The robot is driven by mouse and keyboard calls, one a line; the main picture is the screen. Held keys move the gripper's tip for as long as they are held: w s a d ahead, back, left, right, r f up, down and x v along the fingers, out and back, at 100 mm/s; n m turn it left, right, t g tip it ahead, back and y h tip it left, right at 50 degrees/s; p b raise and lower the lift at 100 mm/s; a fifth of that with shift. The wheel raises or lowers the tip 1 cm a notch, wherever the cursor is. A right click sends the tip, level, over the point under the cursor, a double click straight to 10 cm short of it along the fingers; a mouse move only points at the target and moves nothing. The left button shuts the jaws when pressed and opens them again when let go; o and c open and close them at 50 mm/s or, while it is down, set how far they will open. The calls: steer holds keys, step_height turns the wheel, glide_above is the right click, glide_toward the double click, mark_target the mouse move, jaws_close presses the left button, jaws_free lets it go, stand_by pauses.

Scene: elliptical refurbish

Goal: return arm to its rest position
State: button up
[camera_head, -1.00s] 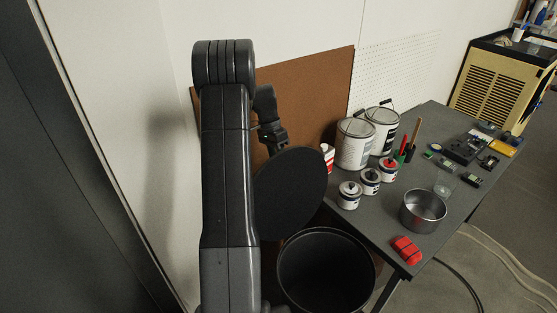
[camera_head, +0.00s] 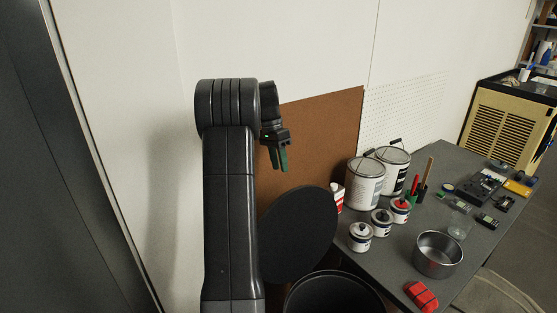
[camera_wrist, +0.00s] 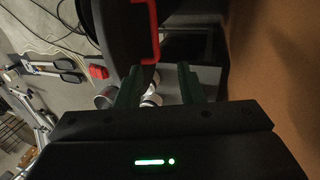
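My gripper (camera_head: 278,164) hangs at the end of my raised arm, with its green fingers pointing down in front of the brown board. In the wrist view its two green fingers (camera_wrist: 160,82) stand apart with nothing held between them, so it is open. A round black lid (camera_head: 299,235) stands tilted up below the gripper, clear of the fingers. Below it is the black open-topped bin (camera_head: 335,292), cut off by the bottom edge. In the wrist view a red bracket-like part (camera_wrist: 154,32) lies beyond the fingertips against a dark shape.
The brown board (camera_head: 318,145) leans on the wall close behind the gripper. A grey table (camera_head: 395,252) at the right holds paint cans (camera_head: 365,184), small cans, a metal pot (camera_head: 438,254) and a red block (camera_head: 422,296). Free air surrounds the gripper above the lid.

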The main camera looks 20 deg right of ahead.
steer(key=shift+w+r, duration=0.2)
steer(key=shift+r, duration=0.5)
steer(key=p+x, duration=0.1)
steer(key=x, duration=1.3)
steer(key=shift+f, duration=0.35)
